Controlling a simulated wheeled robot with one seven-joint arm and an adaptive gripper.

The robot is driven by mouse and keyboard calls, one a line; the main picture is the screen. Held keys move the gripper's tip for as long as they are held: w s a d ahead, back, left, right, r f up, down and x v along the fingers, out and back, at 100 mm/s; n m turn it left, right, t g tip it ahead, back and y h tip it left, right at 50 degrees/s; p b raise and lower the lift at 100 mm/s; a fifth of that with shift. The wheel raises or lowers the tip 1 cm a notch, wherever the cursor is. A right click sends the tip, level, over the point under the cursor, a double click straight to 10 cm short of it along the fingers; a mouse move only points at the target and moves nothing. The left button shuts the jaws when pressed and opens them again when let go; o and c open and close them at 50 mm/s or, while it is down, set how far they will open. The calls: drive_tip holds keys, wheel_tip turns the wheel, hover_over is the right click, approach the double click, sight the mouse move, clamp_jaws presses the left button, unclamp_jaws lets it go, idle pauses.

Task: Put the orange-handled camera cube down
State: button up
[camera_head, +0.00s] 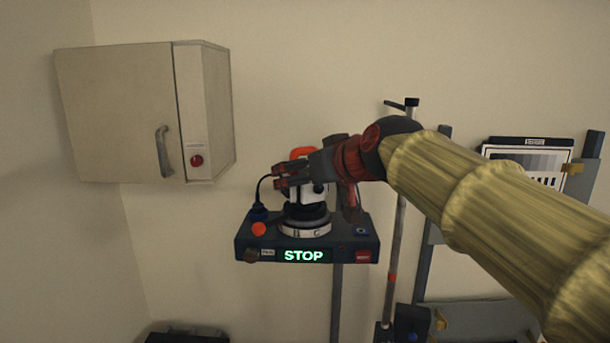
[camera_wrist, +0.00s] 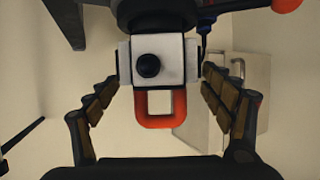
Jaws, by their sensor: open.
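The camera cube is a white block with a dark round lens and an orange loop handle. In the wrist view the white cube (camera_wrist: 168,62) is between the fingers of my gripper (camera_wrist: 162,100), with its orange handle pointing toward the palm. Gaps show between both fingers and the handle, so the gripper is open around it. In the head view the cube (camera_head: 302,192) sits on a dark and white round mount marked with letters, on top of a dark device (camera_head: 310,255) with a lit STOP display. My gripper (camera_head: 290,178) partly hides the cube there.
A beige wall cabinet (camera_head: 120,115) with a handle and red button hangs at the left. A striped test chart (camera_head: 530,160) stands at the right behind my arm. A thin upright pole (camera_head: 395,260) stands right of the device. A cable runs beside the device's left end.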

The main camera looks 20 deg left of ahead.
drive_tip(key=b+v, duration=0.2)
drive_tip(key=v, duration=0.9)
drive_tip(key=shift+s+d, duration=0.25)
drive_tip(key=shift+r, duration=0.1)
drive_tip(key=s+d+f+m+g+h, duration=0.1)
drive_tip(key=s+d+f+m+h, duration=0.1)
drive_tip(key=s+d+f, duration=0.5)
drive_tip(key=s+d+f+m+g+h, duration=0.2)
drive_tip(key=s+d+f, duration=0.5)
drive_tip(key=d+f, duration=0.5)
drive_tip(key=s+d+f+m+g+h, duration=0.1)
drive_tip(key=s+d+f+m+h, duration=0.3)
drive_tip(key=f, duration=1.7)
drive_tip(key=s+d, duration=0.4)
drive_tip(key=d, duration=0.2)
drive_tip(key=shift+d+f+g+h, duration=0.15)
drive_tip(key=shift+d+g+h, duration=0.15)
drive_tip(key=shift+h, duration=0.1)
